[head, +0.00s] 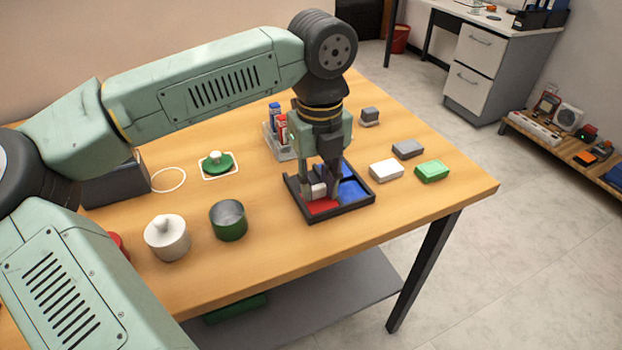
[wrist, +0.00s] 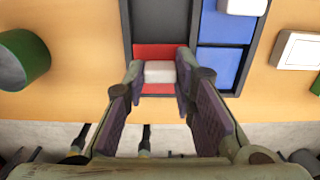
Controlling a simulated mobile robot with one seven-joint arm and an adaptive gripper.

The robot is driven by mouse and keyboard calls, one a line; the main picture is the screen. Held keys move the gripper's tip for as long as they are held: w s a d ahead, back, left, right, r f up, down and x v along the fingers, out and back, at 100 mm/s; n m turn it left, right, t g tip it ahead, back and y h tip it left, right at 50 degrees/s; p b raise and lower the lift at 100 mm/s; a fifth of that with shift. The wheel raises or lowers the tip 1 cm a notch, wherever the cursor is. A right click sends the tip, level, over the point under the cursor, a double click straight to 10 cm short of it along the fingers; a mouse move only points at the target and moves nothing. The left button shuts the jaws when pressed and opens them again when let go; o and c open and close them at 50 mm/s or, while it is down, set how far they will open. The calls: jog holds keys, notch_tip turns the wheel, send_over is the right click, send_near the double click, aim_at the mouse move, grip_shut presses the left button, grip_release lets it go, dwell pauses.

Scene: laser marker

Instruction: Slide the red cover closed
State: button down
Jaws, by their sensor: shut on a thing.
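The red cover (head: 323,206) lies in the near left lane of a dark-framed tray (head: 340,211) on the table. In the wrist view the red cover (wrist: 153,50) is at the lane's near end, with a bare dark stretch (wrist: 160,20) of lane beyond it. A white block-shaped handle (wrist: 160,72) stands on the red cover. My gripper (wrist: 160,75) points down over the tray with its fingers closed on the two sides of this handle. In the head view the fingers partly hide the handle and the lane.
A blue cover (wrist: 221,66) fills part of the lane to the right. A white box (head: 386,170), a grey box (head: 407,148) and a green box (head: 432,171) lie right of the tray.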

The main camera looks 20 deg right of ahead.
aim_at(319, 188)
jog(key=c, duration=1.3)
grip_release()
jog(key=shift+s, duration=0.15)
notch_tip(319, 188, up, 12)
jog(key=shift+r, duration=0.1)
jog(key=shift+s, duration=0.1)
